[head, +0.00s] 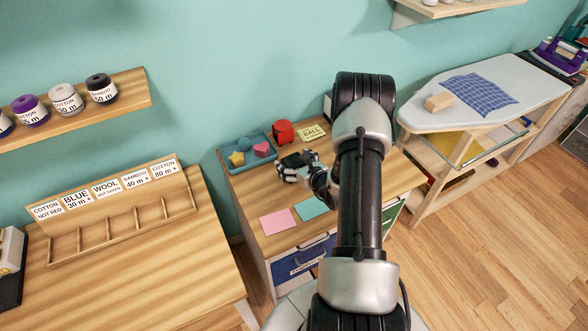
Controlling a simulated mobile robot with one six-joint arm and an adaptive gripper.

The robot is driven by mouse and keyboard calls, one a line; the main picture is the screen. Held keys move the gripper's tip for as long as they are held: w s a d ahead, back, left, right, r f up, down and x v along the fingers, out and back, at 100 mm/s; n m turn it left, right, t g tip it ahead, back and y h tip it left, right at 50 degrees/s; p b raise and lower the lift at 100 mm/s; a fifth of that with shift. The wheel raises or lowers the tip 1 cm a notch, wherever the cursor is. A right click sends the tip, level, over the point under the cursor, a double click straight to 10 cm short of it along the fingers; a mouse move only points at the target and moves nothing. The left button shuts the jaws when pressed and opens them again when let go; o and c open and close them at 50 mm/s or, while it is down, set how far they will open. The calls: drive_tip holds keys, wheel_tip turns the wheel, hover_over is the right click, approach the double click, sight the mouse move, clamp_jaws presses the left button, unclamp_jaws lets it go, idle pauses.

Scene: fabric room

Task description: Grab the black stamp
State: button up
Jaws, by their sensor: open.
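My gripper (292,167) is low over the small wooden desk (248,195), at the end of my arm, and its jaws are open. I cannot make out a black stamp for certain; the dark gripper and my arm cover part of the desk. A red rounded object (283,131), perhaps a stamp, stands just behind the gripper. I cannot tell whether anything lies between the fingers.
A blue tray (227,161) with small colored shapes is left of the gripper. A yellow note (312,132) lies behind. Pink (279,221) and teal (312,209) sheets lie in front. An ironing board (440,118) is right; a sorting rack (125,222) is left.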

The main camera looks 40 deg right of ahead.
drive_tip(key=shift+c, duration=0.4)
drive_tip(key=c, duration=1.1)
drive_tip(key=shift+r, duration=0.1)
